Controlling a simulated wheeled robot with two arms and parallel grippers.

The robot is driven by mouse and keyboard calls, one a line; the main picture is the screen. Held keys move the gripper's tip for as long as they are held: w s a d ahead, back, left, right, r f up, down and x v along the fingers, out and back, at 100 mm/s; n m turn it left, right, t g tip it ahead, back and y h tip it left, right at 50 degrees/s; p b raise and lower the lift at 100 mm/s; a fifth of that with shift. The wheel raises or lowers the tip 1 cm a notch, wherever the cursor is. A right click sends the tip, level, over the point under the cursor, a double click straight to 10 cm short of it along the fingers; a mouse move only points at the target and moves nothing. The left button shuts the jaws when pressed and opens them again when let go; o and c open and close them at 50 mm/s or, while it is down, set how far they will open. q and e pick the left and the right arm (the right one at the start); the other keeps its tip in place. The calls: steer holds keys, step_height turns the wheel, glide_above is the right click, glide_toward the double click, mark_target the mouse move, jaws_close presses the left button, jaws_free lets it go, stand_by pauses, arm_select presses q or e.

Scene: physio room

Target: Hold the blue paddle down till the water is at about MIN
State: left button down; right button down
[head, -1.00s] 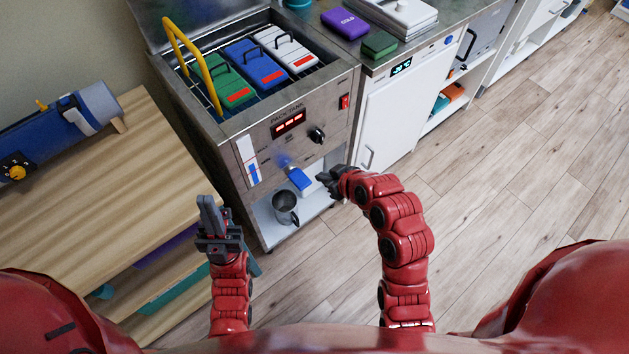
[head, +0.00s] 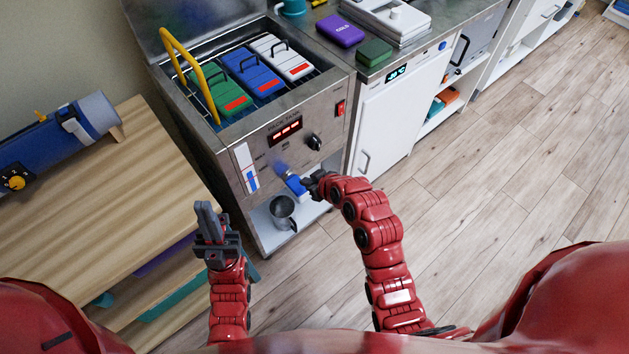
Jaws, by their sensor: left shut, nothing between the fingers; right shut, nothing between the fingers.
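The blue paddle (head: 294,185) sticks out low on the front of the steel pack tank (head: 222,152). The white level gauge (head: 245,167) beside it shows blue in its lower part; its small marks are too blurred to read. A grey metal mug (head: 283,209) stands on the shelf below the paddle. My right gripper (head: 309,183) is shut and empty, at the paddle's right side and partly over it; whether it touches I cannot tell. My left gripper (head: 208,216) is shut and empty, pointing up beside the wooden bench, left of the tank.
Green (head: 228,96), blue (head: 254,72) and white (head: 283,56) packs sit in the open tank behind a yellow handle (head: 190,72). A black knob (head: 314,142) and red switch (head: 340,108) are above the paddle. A wooden bench (head: 90,210) is at left; floor at right is clear.

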mark_target(304, 193)
steer(key=shift+w+a+f+p, duration=0.1)
steer(key=shift+w+f+p, duration=0.05)
steer(key=shift+f, duration=0.75)
steer(key=shift+w+a+f+p, duration=0.15)
steer(key=shift+w+f, duration=0.05)
steer(key=shift+f, duration=0.7)
steer(key=shift+w+a+f+p, duration=0.1)
steer(key=shift+w+f+p, duration=0.05)
steer(key=shift+f, duration=0.75)
steer(key=f+t+y+b, duration=0.1)
steer(key=b, duration=0.4)
steer(key=f+t+b, duration=0.1)
steer(key=b, duration=0.4)
steer(key=f+t+y+b, duration=0.1)
steer(key=b, duration=0.4)
steer(key=shift+s+d+y+b, duration=0.25)
steer(key=shift+s+y+b, duration=0.05)
steer(key=shift+b, duration=0.05)
stand_by(3.5)
